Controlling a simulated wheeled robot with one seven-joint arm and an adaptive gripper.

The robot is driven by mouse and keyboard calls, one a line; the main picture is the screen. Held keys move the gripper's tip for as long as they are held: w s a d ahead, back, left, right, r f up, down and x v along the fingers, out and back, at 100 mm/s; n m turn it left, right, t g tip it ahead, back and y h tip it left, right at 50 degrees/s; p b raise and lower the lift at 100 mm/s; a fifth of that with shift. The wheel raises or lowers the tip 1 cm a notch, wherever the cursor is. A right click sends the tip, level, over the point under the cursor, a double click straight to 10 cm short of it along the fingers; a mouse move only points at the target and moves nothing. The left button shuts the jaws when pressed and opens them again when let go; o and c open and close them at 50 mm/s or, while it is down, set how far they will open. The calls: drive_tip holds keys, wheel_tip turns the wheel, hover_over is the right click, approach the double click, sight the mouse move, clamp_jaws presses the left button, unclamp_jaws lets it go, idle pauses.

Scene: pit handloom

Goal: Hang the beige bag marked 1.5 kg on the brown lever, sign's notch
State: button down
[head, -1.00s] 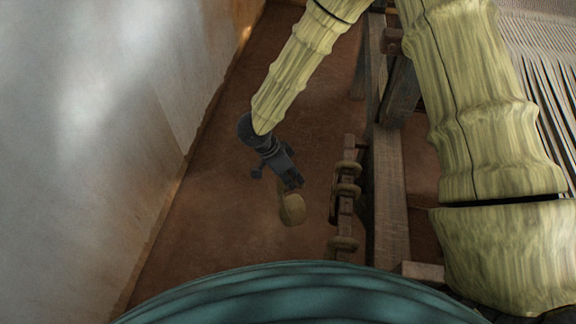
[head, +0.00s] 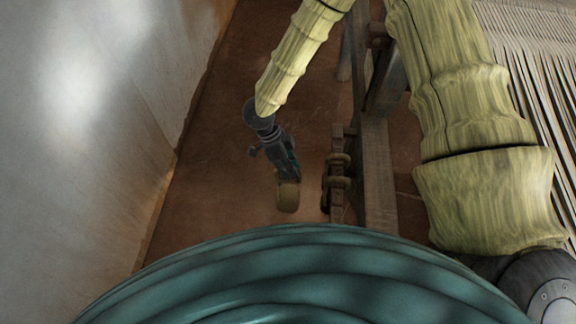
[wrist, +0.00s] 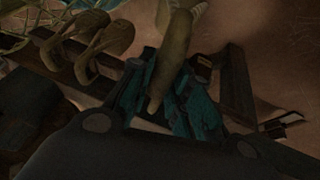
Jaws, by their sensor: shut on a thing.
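My gripper (head: 289,176) is shut on a beige bag (head: 287,198), which hangs below the fingers over the reddish floor. In the wrist view the teal fingers (wrist: 168,92) close around the bag's narrow tan part (wrist: 170,62). No weight mark is readable on it. The held bag is left of a wooden rack, apart from it in the head view. I cannot make out the brown lever, its sign or its notch for certain; a dark brown bar (wrist: 237,88) shows right of the fingers in the wrist view.
The wooden rack (head: 337,200) carries several tan bags, two of them clear in the wrist view (wrist: 103,48). A long loom beam (head: 373,165) stands just right of it. A pale wall (head: 90,130) bounds the left. Floor between wall and rack is free.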

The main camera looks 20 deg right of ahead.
sight(274, 166)
drive_tip(key=shift+w, duration=0.1)
drive_tip(key=shift+w+a+b, duration=0.25)
drive_tip(key=shift+a+b, duration=0.05)
drive_tip(key=shift+a, duration=0.4)
drive_tip(key=shift+w+a+b, duration=0.3)
drive_tip(key=shift+a+b, duration=0.05)
drive_tip(key=shift+a, duration=0.35)
drive_tip(key=shift+w+a+b, duration=0.25)
drive_tip(key=shift+a+b, duration=0.05)
drive_tip(key=shift+a, duration=0.4)
drive_tip(key=shift+w+a+r+p, duration=0.25)
drive_tip(key=shift+w+a, duration=0.1)
drive_tip(key=shift+a, duration=0.45)
drive_tip(key=shift+w+a+r+p, duration=0.1)
drive_tip(key=shift+w+a+p, duration=0.2)
drive_tip(key=shift+a, duration=0.45)
drive_tip(key=shift+w+a+r+p, duration=0.2)
drive_tip(key=shift+w+a, duration=0.15)
drive_tip(key=shift+a, duration=0.45)
drive_tip(key=shift+n, duration=0.3)
